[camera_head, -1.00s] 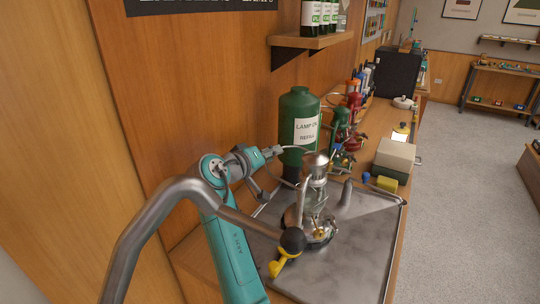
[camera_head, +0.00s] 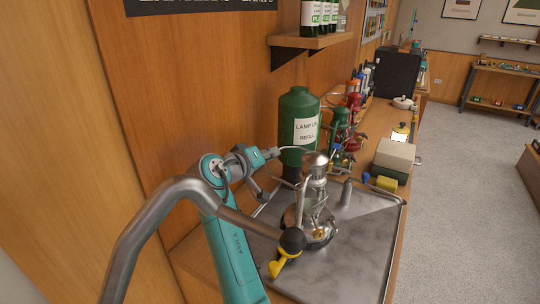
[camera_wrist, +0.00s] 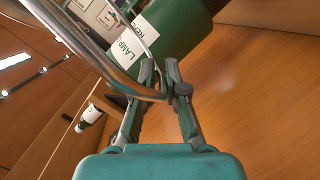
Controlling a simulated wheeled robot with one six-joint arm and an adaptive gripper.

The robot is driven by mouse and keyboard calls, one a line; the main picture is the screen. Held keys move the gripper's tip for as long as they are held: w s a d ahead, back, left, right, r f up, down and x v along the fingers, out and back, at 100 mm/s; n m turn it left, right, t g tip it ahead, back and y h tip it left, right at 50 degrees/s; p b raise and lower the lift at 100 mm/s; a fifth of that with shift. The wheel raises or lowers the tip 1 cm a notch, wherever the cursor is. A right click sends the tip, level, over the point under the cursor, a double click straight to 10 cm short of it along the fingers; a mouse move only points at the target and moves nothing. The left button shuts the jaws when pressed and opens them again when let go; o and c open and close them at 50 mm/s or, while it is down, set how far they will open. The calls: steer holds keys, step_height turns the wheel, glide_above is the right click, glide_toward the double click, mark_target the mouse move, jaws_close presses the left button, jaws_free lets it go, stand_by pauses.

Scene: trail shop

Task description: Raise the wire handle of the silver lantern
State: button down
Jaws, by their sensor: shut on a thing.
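The silver lantern (camera_head: 314,198) stands on the metal tray (camera_head: 365,240), at the centre of the head view. My gripper (camera_head: 277,152) is to the left of the lantern's top. The exact contact is small in the head view.
A green lamp-oil bottle (camera_head: 299,112) stands just behind the lantern. Red and green lanterns (camera_head: 345,132), a beige-topped box (camera_head: 394,157) and a yellow block (camera_head: 387,184) are farther along the counter. A wooden wall (camera_head: 200,90) is close on the left. The tray's right part is clear.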

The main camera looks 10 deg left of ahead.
steer(key=shift+r, duration=0.2)
steer(key=s+d+r+m+y, duration=0.1)
steer(key=d+r+m, duration=0.2)
steer(key=s+d+r+m+t+y, duration=0.1)
steer(key=d+r+m, duration=0.2)
steer(key=m, duration=0.1)
steer(key=s+d+r+m+t+y, duration=0.1)
steer(key=d+r+m, duration=0.2)
steer(key=r, duration=0.1)
steer(key=shift+s+m+y, duration=0.3)
steer(key=shift+y, duration=0.1)
steer(key=shift+s+d+r+m+t, duration=0.1)
steer(key=shift+s+d+m+t, duration=0.2)
steer(key=shift+d+m, duration=0.25)
steer(key=shift+s+d, duration=0.2)
steer(key=shift+d, duration=0.6)
steer(key=c, duration=1.3)
jaws_free()
